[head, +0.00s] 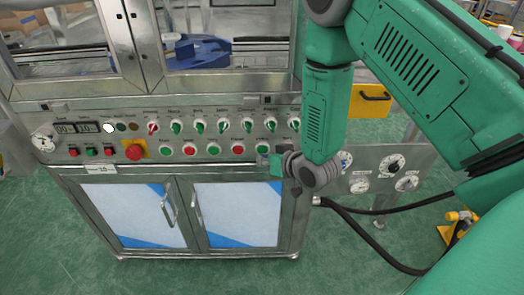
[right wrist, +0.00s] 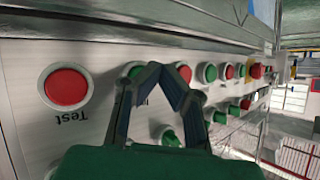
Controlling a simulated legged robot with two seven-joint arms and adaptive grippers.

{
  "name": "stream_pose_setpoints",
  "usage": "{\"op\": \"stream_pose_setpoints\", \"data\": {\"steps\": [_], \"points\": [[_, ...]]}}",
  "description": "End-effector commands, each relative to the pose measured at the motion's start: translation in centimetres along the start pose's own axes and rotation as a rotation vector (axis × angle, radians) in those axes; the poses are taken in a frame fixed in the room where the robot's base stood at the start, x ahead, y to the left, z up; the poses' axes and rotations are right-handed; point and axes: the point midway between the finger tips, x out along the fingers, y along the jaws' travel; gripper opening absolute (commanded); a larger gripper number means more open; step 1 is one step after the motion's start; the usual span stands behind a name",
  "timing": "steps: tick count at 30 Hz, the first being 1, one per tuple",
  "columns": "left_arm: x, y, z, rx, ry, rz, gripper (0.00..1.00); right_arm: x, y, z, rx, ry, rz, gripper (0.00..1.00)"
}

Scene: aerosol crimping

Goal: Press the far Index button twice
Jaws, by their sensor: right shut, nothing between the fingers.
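The control panel (head: 110,165) on the cabinet front carries a lower row of red and green push buttons. My right gripper (head: 265,163) is shut and empty at the right end of this row, just below a green button (head: 262,147). In the right wrist view its fingertips (right wrist: 168,70) meet in front of the panel, between a green button (right wrist: 135,72) and a red one (right wrist: 184,74). A label beside that green button is mostly covered by a finger, so I cannot read it as Index. Contact with a button cannot be told. My left gripper is not in view.
A red button (right wrist: 66,87) labelled Test is beside the fingers. Selector switches (head: 198,127) line the upper row, near the gripper. A red emergency stop (head: 134,150) is farther left. A gauge plate (head: 385,170) stands right of my arm.

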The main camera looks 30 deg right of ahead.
Motion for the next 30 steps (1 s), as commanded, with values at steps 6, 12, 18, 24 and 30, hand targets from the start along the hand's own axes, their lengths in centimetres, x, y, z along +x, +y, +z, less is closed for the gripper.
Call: {"op": "stream_pose_setpoints", "data": {"steps": [6, 12, 18, 24, 30], "points": [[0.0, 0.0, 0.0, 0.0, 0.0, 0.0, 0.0, 0.0, 0.0, 0.01, 0.0, 0.0, 0.0, 0.0], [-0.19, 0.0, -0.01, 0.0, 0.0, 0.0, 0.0, 0.18, 0.16, -0.29, 0.0, 0.001, 0.0, 0.0], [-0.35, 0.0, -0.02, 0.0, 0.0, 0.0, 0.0, 0.43, 0.36, -0.54, 0.0, -0.001, 0.0, 0.0], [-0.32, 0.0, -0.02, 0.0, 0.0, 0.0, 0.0, 0.44, 0.35, -0.51, 0.0, -0.001, 0.0, 0.0], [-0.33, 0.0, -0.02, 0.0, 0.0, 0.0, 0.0, 0.51, 0.4, -0.57, 0.0, 0.0, 0.0, 0.0]]}}
